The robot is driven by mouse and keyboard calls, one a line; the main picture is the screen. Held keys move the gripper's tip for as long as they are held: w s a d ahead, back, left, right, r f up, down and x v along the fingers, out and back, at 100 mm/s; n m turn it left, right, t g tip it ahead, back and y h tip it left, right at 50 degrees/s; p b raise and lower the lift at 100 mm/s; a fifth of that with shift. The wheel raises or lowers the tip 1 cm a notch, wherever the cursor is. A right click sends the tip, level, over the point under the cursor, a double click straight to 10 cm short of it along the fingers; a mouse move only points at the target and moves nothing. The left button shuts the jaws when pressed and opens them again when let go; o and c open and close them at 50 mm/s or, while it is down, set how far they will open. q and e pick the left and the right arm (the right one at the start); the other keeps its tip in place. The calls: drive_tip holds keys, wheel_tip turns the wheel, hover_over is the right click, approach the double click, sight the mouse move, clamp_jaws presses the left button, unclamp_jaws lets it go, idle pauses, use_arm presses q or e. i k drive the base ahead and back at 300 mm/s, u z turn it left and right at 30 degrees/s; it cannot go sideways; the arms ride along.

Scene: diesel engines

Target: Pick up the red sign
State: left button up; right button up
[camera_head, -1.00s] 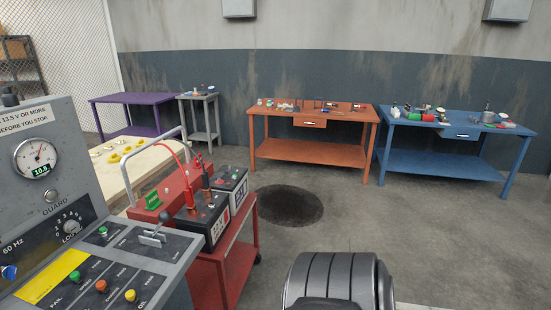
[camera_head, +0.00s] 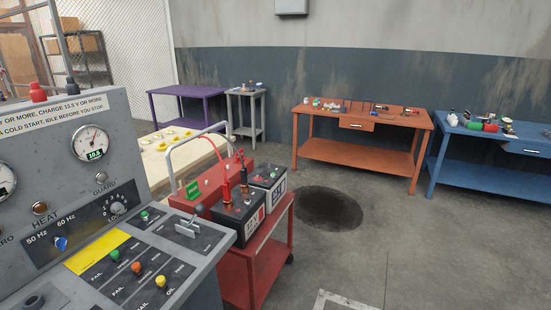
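I cannot pick out a red sign in the head view. Small items, some of them red, lie on the orange workbench (camera_head: 343,150) and the blue workbench (camera_head: 483,190) at the back, too small to tell apart. A small green tag (camera_head: 193,189) stands at the left end of the red charger box (camera_head: 214,184) on a red cart. Neither of my grippers is in view.
A grey control panel (camera_head: 92,145) fills the left foreground. Beside it stands the red cart (camera_head: 250,262) with two batteries (camera_head: 238,213). A purple table (camera_head: 182,108) and a grey stand (camera_head: 245,113) are behind. Open floor with a dark round patch (camera_head: 329,207) lies to the right.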

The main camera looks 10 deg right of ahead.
sight(239, 156)
drive_tip(key=z, duration=1.1)
drive_tip(key=i, duration=6.1)
drive_tip(key=u, duration=2.95)
